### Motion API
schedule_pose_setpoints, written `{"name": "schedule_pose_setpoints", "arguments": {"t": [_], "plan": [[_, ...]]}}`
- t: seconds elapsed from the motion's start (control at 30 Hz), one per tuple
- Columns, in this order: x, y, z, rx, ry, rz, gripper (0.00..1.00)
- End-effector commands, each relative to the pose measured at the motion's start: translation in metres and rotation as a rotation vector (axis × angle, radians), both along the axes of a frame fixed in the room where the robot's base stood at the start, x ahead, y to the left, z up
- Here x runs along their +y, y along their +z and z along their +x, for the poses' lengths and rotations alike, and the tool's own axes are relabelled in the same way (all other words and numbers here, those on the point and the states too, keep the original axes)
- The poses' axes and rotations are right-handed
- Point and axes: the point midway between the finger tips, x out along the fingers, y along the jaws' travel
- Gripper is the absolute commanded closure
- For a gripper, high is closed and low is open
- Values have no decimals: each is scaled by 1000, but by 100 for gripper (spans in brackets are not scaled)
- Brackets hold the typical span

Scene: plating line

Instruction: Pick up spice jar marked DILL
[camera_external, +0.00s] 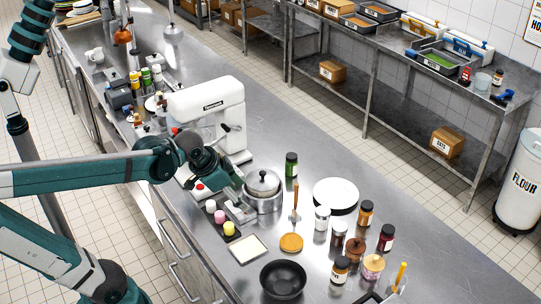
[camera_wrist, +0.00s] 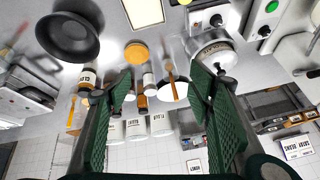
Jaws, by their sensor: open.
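Several spice jars stand on the steel counter, but none of their labels reads clearly as DILL. A green jar with a dark cap (camera_external: 291,165) stands beside the steel pot. An amber jar (camera_external: 366,214), a dark red jar (camera_external: 386,238) and another amber jar (camera_external: 340,271) stand at the right. A labelled jar (camera_wrist: 87,78) shows left of my fingers in the wrist view. My gripper (camera_external: 232,188) is above the counter near the pot, its fingertips partly hidden. In the wrist view my gripper (camera_wrist: 158,80) has its green fingers apart, with no object held between them.
A white stand mixer (camera_external: 208,108) and the pot (camera_external: 263,188) stand close to my gripper. A white plate (camera_external: 335,194), a black bowl (camera_external: 283,279), an orange-topped item (camera_external: 291,242) and a small tray (camera_external: 247,248) crowd the counter. The counter behind the plate is clear.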

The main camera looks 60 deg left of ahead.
Motion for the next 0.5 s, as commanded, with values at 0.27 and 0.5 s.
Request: {"name": "schedule_pose_setpoints", "arguments": {"t": [0.27, 0.5], "plan": [[15, 17, 44, 53, -101, 63, 48], [29, 25, 82, 99, -193, 112, 48]]}}
